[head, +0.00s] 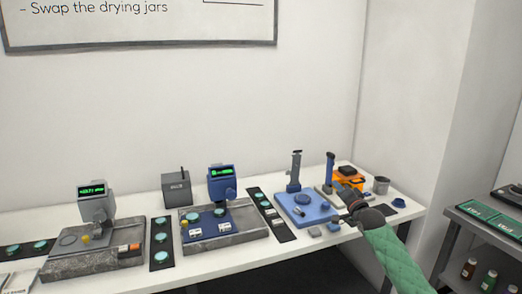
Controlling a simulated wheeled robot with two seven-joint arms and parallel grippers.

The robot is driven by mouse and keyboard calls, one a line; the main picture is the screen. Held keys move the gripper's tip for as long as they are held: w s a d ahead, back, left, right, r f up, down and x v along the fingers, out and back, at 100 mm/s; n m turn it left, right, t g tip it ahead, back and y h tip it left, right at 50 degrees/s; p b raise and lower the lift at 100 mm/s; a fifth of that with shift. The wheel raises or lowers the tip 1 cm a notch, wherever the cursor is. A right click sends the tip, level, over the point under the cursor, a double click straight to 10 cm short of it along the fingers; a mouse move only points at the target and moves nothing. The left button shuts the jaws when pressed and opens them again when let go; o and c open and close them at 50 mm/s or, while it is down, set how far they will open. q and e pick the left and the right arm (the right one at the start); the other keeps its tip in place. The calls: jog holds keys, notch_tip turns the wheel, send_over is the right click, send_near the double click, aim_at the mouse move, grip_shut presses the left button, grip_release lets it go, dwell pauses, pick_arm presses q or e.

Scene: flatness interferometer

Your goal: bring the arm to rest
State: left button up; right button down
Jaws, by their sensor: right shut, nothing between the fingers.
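My right arm comes in from the lower right in a green quilted sleeve. Its dark gripper (346,204) is over the right end of the white bench (285,258), beside the blue stand. The gripper is shut and holds nothing. The fingertips are small and dark against the items behind them, so I cannot tell whether they touch anything. My left gripper is not in view.
A blue stand (306,208) and an orange-and-black item (348,179) are close to the gripper. Two display instruments (97,205) (221,183) stand further left, with a grey box (176,188) between them. A grey cart (484,231) with bottles is at the right.

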jog(key=s+a+f+n+g+h, duration=0.1)
jog(key=s+f+n+g+h, duration=0.15)
jog(key=s+f, duration=0.6)
jog(key=s+a+f+n+g+h, duration=0.15)
jog(key=s+f+n+g, duration=0.25)
jog(key=f, duration=0.9)
jog(key=s+f+n+g+h, duration=0.2)
jog(key=s+f+n+g, duration=0.3)
jog(key=f, duration=0.6)
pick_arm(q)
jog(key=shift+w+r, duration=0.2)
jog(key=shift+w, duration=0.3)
pick_arm(e)
jog(key=s+a+f+m+g, duration=0.1)
jog(key=s+a+f+g, duration=0.1)
jog(key=s+f, duration=0.7)
jog(key=s+a+f+m+g, duration=0.1)
jog(key=s+a+f, duration=0.3)
jog(key=s+f, duration=0.6)
jog(key=s+a+f+m+g, duration=0.1)
jog(key=s+f, duration=0.9)
jog(key=s, duration=1.8)
jog(key=shift+s+a+f+g+y, duration=0.25)
jog(key=shift+a+g+y, duration=0.15)
jog(key=shift+a+g, duration=0.6)
jog(key=shift+a, duration=0.1)
